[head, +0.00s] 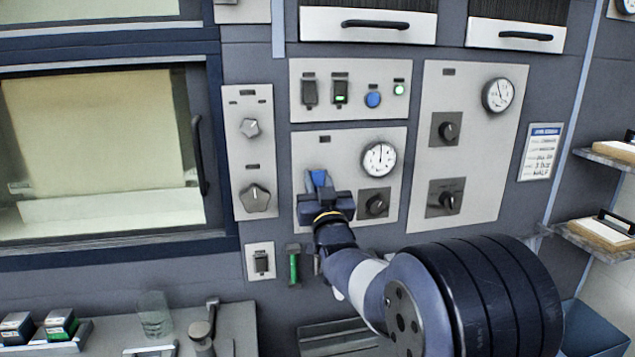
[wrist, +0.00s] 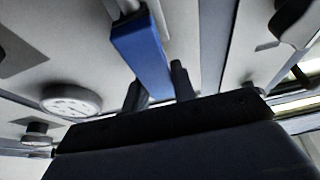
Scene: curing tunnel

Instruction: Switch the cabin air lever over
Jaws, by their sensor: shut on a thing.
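A blue lever handle (head: 318,177) sticks out of the lower middle panel, left of a round gauge. I take it to be the cabin air lever; its label is too small to read. In the wrist view the blue handle (wrist: 143,48) runs from a pale mount at the top down to my fingers. My gripper (head: 319,192) is at the handle in the head view. In the wrist view my gripper (wrist: 158,84) has its two dark fingers shut on the handle's near end. The lever's base is partly hidden in the head view.
Near the lever are a gauge (head: 379,160) and a dark knob (head: 375,204). Switches and a blue button (head: 373,99) are above. A green-handled item (head: 294,265) hangs below left. A glass (head: 154,314) stands on the lower left counter.

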